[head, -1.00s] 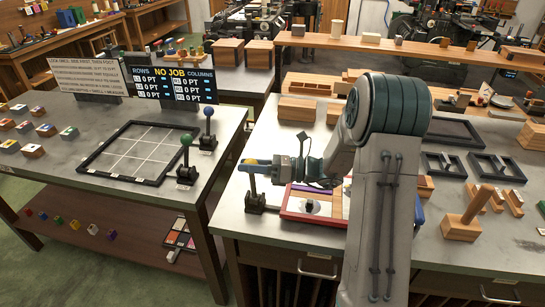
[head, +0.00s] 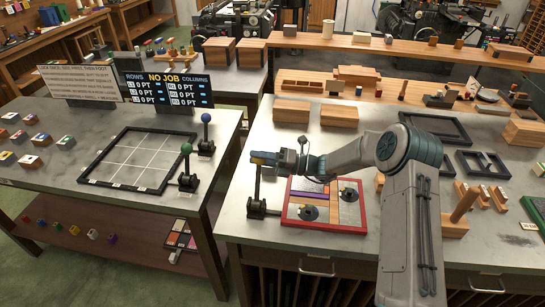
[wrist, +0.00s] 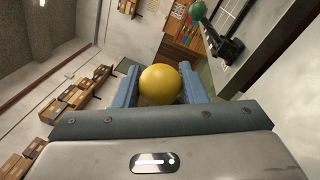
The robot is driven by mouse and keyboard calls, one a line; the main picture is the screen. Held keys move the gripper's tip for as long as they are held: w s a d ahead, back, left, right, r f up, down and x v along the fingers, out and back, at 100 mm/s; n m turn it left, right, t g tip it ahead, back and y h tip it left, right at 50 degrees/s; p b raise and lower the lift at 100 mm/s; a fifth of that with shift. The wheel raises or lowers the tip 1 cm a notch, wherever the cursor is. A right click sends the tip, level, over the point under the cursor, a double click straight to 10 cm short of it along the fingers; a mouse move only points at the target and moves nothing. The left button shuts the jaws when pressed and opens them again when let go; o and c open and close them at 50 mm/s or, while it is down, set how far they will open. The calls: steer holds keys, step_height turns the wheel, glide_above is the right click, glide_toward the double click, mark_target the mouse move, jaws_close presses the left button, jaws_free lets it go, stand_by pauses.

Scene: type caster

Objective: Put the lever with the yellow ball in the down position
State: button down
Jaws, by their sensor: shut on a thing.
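The lever with the yellow ball stands at the front left corner of the right-hand table in the head view. Its dark shaft (head: 257,188) rises about upright from a black base (head: 257,208). The yellow ball (wrist: 160,84) sits between the blue fingers of my gripper (wrist: 164,88) in the wrist view. My gripper (head: 264,159) is shut on the ball at the top of the shaft and mostly hides it in the head view.
A red-framed board (head: 324,207) with round dark pieces lies right of the lever. On the left-hand table stand a green-ball lever (head: 187,170) and a blue-ball lever (head: 206,135), beside a black grid frame (head: 140,160). Wooden blocks stand further right.

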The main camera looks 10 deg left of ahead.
steer(key=shift+f, duration=0.1)
stand_by(0.3)
steer(key=c, duration=0.9)
jaws_free()
steer(key=shift+w, duration=0.15)
steer(key=shift+c, duration=0.2)
steer(key=w+d+f+b, duration=0.1)
steer(key=d+b, duration=0.3)
steer(key=d, duration=0.9)
steer(key=shift+w+d+f, duration=0.15)
steer(key=shift+d+f, duration=0.15)
steer(key=shift+f, duration=0.2)
